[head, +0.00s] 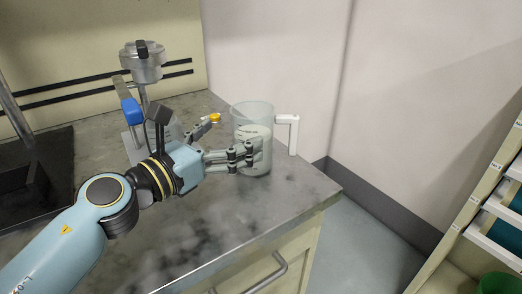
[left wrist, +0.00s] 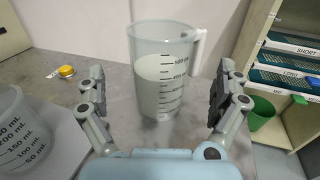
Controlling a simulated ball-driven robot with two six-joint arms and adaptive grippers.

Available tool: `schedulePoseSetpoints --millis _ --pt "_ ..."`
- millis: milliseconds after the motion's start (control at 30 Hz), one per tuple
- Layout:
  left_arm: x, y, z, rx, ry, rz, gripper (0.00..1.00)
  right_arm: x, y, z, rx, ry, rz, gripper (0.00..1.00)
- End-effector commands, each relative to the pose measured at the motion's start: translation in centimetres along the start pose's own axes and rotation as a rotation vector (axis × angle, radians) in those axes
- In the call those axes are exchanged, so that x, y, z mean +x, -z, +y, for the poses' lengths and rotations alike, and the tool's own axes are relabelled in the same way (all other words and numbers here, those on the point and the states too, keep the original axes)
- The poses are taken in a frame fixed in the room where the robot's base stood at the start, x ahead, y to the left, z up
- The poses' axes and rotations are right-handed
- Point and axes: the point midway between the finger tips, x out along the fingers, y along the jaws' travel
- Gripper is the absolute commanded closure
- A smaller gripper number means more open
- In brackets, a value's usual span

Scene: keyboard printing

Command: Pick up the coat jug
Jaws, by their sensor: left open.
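The jug (head: 252,112) is a clear measuring jug with a white handle and a pale liquid in it. It stands upright near the counter's right end, its handle to the right. In the left wrist view the jug (left wrist: 160,80) stands between the open fingers, with black volume marks on its side. My left gripper (head: 247,153) is open at the jug, partly covering its lower front. In the left wrist view the gripper (left wrist: 158,90) has a finger on each side of the jug, with visible gaps. My right gripper is not in view.
A second clear measuring vessel (left wrist: 18,140) stands at the left. A small yellow-topped item (head: 214,117) lies behind the gripper. A metal stand device (head: 142,65) is at the back. The grey counter (head: 190,255) ends just right of the jug. A shelf rack (head: 470,225) stands at far right.

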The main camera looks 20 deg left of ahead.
Motion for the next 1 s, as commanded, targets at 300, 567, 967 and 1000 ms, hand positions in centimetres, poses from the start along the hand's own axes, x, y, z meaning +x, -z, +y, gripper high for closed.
schedulePoseSetpoints --millis 300,567,967,1000 --pt "3.6 -1.0 0.0 -0.002 -0.001 -0.010 0.00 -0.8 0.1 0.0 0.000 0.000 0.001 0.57" --pt "7.0 -0.8 0.0 -0.001 0.000 -0.007 0.00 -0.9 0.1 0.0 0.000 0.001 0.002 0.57" --pt "7.1 -0.8 0.0 0.000 0.000 -0.006 0.21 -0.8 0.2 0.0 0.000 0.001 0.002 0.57" --pt "7.1 -0.8 0.0 0.000 0.000 -0.006 0.26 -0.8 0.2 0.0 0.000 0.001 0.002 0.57"
